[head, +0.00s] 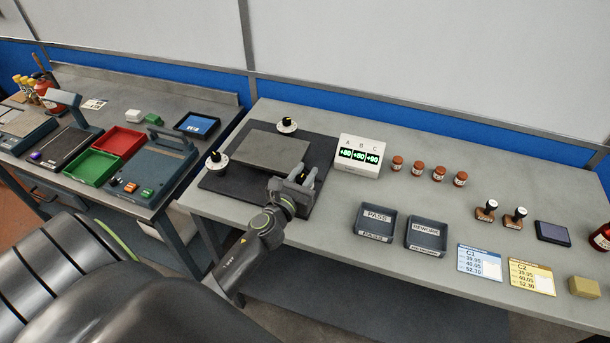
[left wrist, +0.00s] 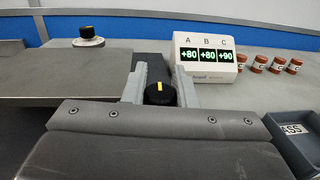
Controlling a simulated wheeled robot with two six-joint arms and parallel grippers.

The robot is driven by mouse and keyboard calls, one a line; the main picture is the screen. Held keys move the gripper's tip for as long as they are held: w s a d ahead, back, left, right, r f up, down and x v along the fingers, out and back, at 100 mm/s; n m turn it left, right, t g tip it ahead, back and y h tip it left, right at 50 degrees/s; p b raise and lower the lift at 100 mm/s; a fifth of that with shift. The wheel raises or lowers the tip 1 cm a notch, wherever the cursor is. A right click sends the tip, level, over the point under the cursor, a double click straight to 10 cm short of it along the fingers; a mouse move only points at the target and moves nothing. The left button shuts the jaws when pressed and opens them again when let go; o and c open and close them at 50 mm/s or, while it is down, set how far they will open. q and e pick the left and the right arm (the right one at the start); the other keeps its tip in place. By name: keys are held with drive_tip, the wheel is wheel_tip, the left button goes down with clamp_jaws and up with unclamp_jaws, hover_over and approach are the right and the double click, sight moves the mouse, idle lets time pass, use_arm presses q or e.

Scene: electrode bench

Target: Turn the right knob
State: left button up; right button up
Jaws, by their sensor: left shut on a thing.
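My left gripper (head: 304,179) is at the right edge of the grey plate (head: 262,150) on the dark base. In the left wrist view its two fingers (left wrist: 160,90) are on either side of a black knob (left wrist: 159,95) with a yellow mark, shut on it; the mark points roughly straight away from me. In the head view this right knob is mostly hidden by the gripper. Two other black knobs with white dials stand at the back (head: 287,123) and the left (head: 215,157) of the plate. A white display (head: 360,156) reads A +80, B +80, C +90. My right gripper is not in view.
Several brown-red jars (head: 418,168) stand right of the display. A PASS tray (head: 375,222) and a REWORK tray (head: 426,236) lie nearer the front. Stamps (head: 515,218), a blue card (head: 479,263) and a yellow card (head: 530,276) are farther right.

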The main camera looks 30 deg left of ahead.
use_arm(q)
drive_tip(key=shift+n+y, duration=0.3)
drive_tip(key=shift+y, duration=0.3)
drive_tip(key=o, duration=1)
drive_tip(key=s+d+b, duration=0.2)
drive_tip(key=s+d, duration=0.1)
drive_tip(key=s, duration=1.4)
drive_tip(key=shift+b, duration=0.35)
drive_tip(key=shift+s, duration=0.1)
